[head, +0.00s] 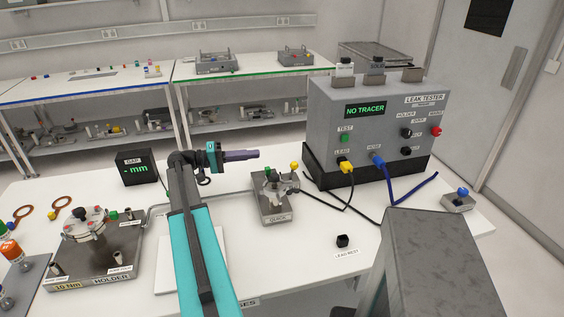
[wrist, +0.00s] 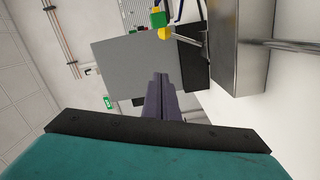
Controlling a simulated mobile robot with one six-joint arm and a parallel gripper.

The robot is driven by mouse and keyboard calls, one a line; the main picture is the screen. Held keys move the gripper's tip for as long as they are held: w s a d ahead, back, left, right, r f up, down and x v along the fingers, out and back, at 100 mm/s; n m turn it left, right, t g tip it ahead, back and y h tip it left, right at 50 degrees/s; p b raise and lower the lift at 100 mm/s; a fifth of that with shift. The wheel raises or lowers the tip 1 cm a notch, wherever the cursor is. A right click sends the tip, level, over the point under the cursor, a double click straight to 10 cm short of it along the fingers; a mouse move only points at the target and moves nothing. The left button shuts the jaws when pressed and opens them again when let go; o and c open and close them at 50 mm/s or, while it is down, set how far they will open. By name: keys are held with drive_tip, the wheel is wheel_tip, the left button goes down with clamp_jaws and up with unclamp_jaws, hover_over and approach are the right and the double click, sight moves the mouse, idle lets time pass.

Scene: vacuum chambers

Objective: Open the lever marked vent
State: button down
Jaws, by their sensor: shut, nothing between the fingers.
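I cannot read the word vent on any label in view. A small grey fixture labelled QUICK (head: 276,212) stands on the white bench in the head view, with a green knob (head: 268,170) and a yellow knob (head: 294,166) on top. In the wrist view a green block (wrist: 158,18) and a yellow piece (wrist: 165,33) show near the top edge, beyond my fingers. My gripper (head: 257,153) is shut and empty, its purple fingers pointing right, above and behind the fixture in the head view. It also shows in the wrist view (wrist: 161,77), apart from the coloured pieces.
A grey leak tester (head: 375,122) stands to the right, with a yellow plug (head: 345,166), a blue plug (head: 377,159) and cables across the bench. A holder plate (head: 95,258) and GAP display (head: 136,168) are left. A black lead rest (head: 342,241) stands in front.

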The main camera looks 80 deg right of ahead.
drive_tip(key=shift+s, duration=0.1)
drive_tip(key=s+f+p, duration=0.1)
drive_tip(key=s+p, duration=0.4)
drive_tip(key=s, duration=0.6)
drive_tip(key=shift+s+d+f+p, duration=0.15)
drive_tip(key=shift+d+f+p, duration=0.1)
drive_tip(key=shift+d+p, duration=0.15)
drive_tip(key=shift+a+f+b, duration=0.1)
drive_tip(key=shift+b, duration=0.3)
